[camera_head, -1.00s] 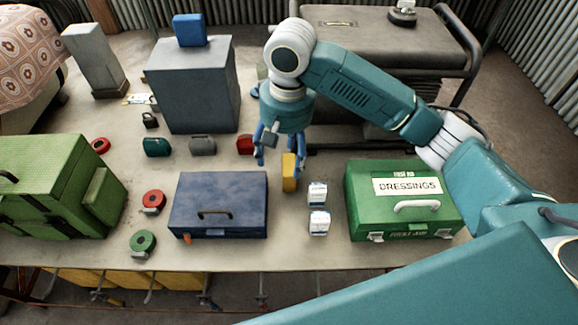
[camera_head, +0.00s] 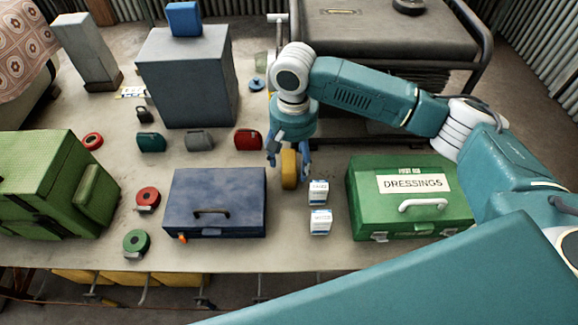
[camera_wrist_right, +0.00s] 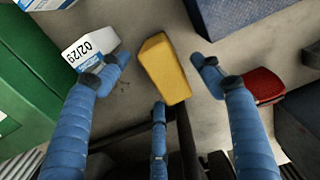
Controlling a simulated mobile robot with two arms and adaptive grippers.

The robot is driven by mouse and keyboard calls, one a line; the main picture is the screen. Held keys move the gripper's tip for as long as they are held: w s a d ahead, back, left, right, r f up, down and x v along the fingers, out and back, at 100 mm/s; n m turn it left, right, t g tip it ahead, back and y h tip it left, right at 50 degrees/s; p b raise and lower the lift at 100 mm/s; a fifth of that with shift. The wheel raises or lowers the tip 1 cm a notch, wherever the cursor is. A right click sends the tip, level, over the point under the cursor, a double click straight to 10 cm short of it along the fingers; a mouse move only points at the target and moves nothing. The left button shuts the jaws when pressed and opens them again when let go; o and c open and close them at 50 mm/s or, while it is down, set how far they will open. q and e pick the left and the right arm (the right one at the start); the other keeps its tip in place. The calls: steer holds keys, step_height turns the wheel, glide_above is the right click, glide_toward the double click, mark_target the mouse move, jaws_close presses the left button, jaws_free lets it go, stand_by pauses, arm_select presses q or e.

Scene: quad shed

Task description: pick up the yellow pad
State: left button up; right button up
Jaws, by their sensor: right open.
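The yellow pad (camera_head: 289,169) stands on the table between the blue case and the small white boxes. In the right wrist view the yellow pad (camera_wrist_right: 164,70) sits between the spread blue fingers. My right gripper (camera_head: 288,163) is open over the pad, with a finger to each side. In the right wrist view, gaps show between the right gripper's (camera_wrist_right: 161,72) side fingers and the pad. A third finger lies close to the pad's near end; I cannot tell whether it touches. My left gripper is not in view.
The blue case (camera_head: 216,190) lies left of the pad. Two small white boxes (camera_head: 319,207) stand just right of it, then the green dressings case (camera_head: 410,215). A red tin (camera_head: 248,139) sits behind left. Bare table lies in front of the pad.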

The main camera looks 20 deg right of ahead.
steer(key=shift+f, duration=0.6)
steer(key=c, duration=0.9)
steer(key=shift+r, duration=0.1)
steer(key=shift+c, duration=0.3)
